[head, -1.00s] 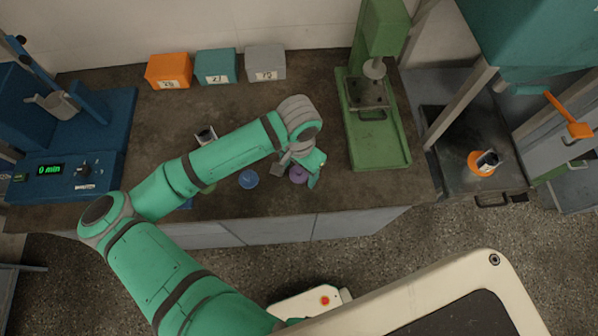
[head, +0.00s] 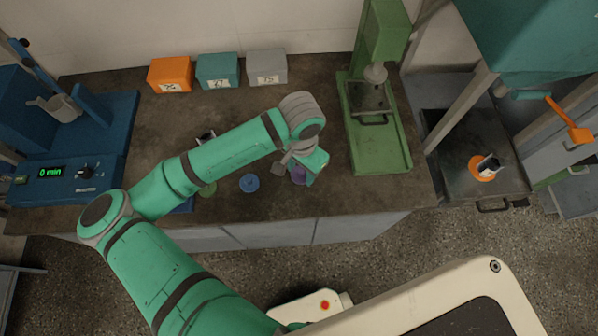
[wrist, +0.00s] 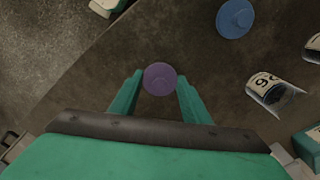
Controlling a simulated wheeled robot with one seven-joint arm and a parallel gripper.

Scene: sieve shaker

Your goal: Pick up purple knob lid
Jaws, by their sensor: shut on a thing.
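The purple knob lid (wrist: 160,79) sits between the two fingertips of my gripper (wrist: 158,92) in the wrist view. The fingers are closed against it from both sides. In the head view the purple lid (head: 299,177) shows partly under my gripper (head: 308,172), near the front edge of the bench. I cannot tell whether it still touches the bench top.
A blue knob lid (head: 249,183) lies to the left, with a green lid (head: 208,188) farther left. A green press (head: 383,150) stands to the right. Orange (head: 170,75), teal (head: 217,71) and grey (head: 266,68) labelled boxes line the back wall.

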